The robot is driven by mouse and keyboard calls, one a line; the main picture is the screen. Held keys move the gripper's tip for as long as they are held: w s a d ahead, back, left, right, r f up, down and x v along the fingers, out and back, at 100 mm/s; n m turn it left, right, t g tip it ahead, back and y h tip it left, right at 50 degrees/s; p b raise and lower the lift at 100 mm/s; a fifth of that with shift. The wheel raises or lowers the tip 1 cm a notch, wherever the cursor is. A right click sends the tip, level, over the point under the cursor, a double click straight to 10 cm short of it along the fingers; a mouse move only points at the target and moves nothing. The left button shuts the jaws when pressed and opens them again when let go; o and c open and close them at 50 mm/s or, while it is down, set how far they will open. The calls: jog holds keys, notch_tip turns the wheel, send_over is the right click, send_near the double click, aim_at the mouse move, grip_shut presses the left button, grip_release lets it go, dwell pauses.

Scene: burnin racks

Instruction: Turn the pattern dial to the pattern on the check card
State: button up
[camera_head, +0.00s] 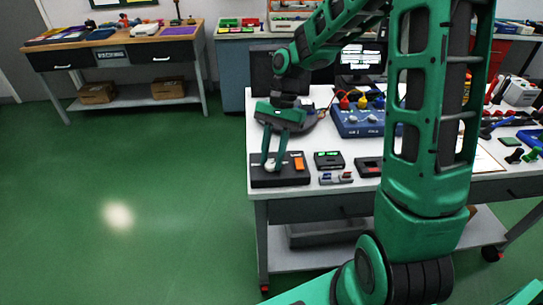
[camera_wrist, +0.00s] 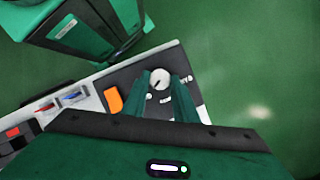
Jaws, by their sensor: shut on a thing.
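The pattern dial (camera_wrist: 160,75) is a round light knob with a dark pointer line, on the top of a black box (camera_wrist: 130,80), with small white labels around it. My gripper (camera_wrist: 161,82) points down at it, with one green finger on each side, shut on the knob. In the head view my gripper (camera_head: 270,163) stands over the left part of the same black box (camera_head: 284,183) at the table's front left corner. The fingers hide much of the dial there. The labels are too small to read. I cannot make out which thing is the check card.
An orange rocker switch (camera_head: 299,163) sits beside the dial. A small black device with a green display (camera_head: 328,160) and small red and blue parts (camera_head: 336,178) lie to the right. A blue panel (camera_head: 360,121) is behind. The green floor at left is clear.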

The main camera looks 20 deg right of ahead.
jog(key=shift+w, duration=0.1)
jog(key=o, duration=1)
jog(key=v, duration=1)
jog(key=shift+w+d+r, duration=0.1)
jog(key=shift+r, duration=0.25)
jog(key=s+d+n+t+h, duration=0.1)
jog(key=s+d, duration=0.3)
jog(key=s, duration=0.5)
jog(key=s+d+f+n+t+h, duration=0.1)
jog(key=s+d, duration=0.4)
jog(key=s, duration=0.4)
jog(key=s+d+n+t+h, duration=0.1)
jog(key=s+d, duration=0.3)
jog(key=s, duration=0.5)
jog(key=shift+d+f, duration=0.25)
jog(key=shift+f, duration=0.15)
